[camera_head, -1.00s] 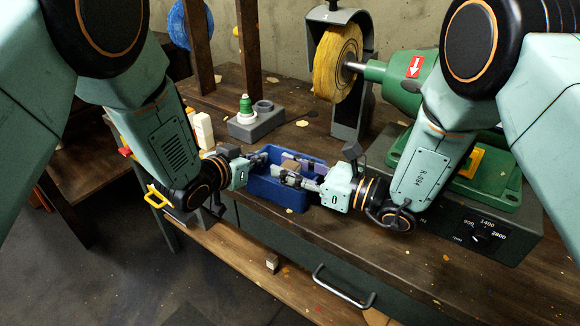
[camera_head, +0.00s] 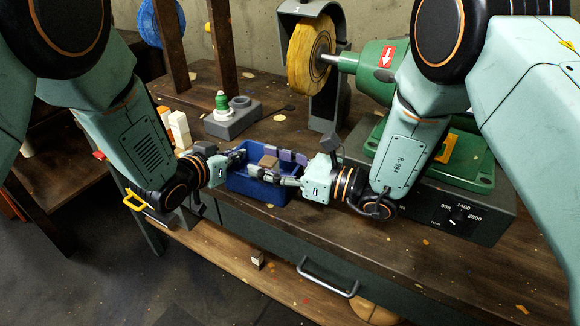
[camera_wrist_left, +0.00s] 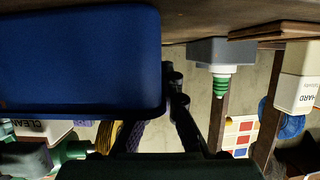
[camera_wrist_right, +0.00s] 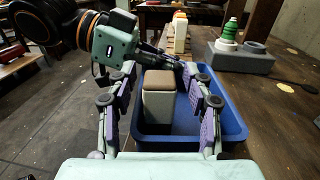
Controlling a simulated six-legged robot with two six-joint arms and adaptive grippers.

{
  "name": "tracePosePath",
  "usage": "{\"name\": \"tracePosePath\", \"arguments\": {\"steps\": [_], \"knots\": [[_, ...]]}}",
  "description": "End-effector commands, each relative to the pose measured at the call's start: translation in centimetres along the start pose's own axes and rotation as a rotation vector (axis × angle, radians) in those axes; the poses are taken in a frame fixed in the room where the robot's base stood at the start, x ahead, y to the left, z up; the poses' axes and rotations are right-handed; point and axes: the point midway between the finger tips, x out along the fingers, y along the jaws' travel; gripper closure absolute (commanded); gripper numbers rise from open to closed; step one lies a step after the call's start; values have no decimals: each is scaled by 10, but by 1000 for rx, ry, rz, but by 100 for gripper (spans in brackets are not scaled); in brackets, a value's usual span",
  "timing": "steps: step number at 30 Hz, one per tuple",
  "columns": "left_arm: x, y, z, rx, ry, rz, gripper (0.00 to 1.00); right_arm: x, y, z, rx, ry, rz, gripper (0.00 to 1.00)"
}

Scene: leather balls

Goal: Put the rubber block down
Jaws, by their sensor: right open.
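The rubber block, cream-sided with a brown top (camera_head: 268,161), stands inside the blue bin (camera_head: 262,189). In the right wrist view the block (camera_wrist_right: 157,108) is upright between my spread fingers, with a gap on each side. My right gripper (camera_head: 285,168) is open over the bin; its purple pads also show in the right wrist view (camera_wrist_right: 163,112). My left gripper (camera_head: 240,154) is at the bin's far left side. In the left wrist view the bin (camera_wrist_left: 80,60) hides part of the scene, and I cannot tell whether the left fingers are closed on its rim.
A grey base with a green-and-white spool (camera_head: 222,103) stands behind the bin. A buffing machine with a yellow wheel (camera_head: 308,55) and green body stands at the right. A drawer handle (camera_head: 328,283) is below the bench edge.

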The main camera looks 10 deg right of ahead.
Motion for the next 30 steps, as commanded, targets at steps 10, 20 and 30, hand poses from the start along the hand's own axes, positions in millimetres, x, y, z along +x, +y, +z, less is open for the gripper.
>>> {"name": "tracePosePath", "arguments": {"steps": [10,20,30], "knots": [[0,0,-1,1,2,0,100,-56,-1,0,6,-1,-7,49],[0,0,-1,1,2,0,100,-100,-1,0,5,-1,-5,49],[0,0,-1,1,3,0,100,-117,0,-1,2,0,-1,49]]}}
